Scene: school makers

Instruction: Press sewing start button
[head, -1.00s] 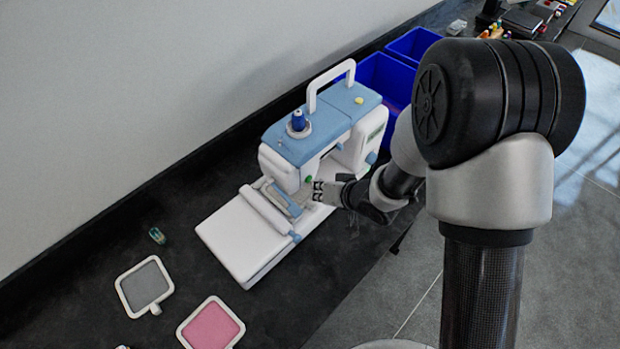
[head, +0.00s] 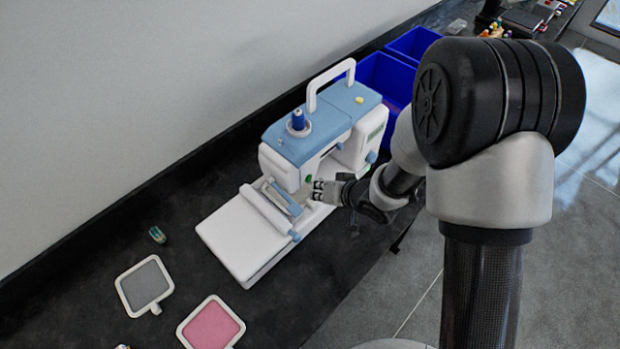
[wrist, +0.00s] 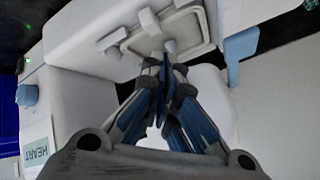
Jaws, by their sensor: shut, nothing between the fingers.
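The white sewing machine (head: 285,168) with a blue top stands on the dark table in the head view. A small green button (head: 309,179) shows on the front of its needle head. My gripper (head: 318,190) is shut and empty, with its fingertips just below and right of that button; I cannot tell whether they touch the machine. In the wrist view my shut blue-padded fingers (wrist: 163,78) point at a framed panel (wrist: 188,35) on the white body (wrist: 85,45). The green button cannot be made out there, and the fingers may hide it.
Blue bins (head: 383,78) stand behind the machine. A grey-filled frame (head: 145,286), a pink-filled frame (head: 211,327) and a small green object (head: 157,235) lie on the table at the front left. The table's edge and open floor (head: 590,250) are to the right.

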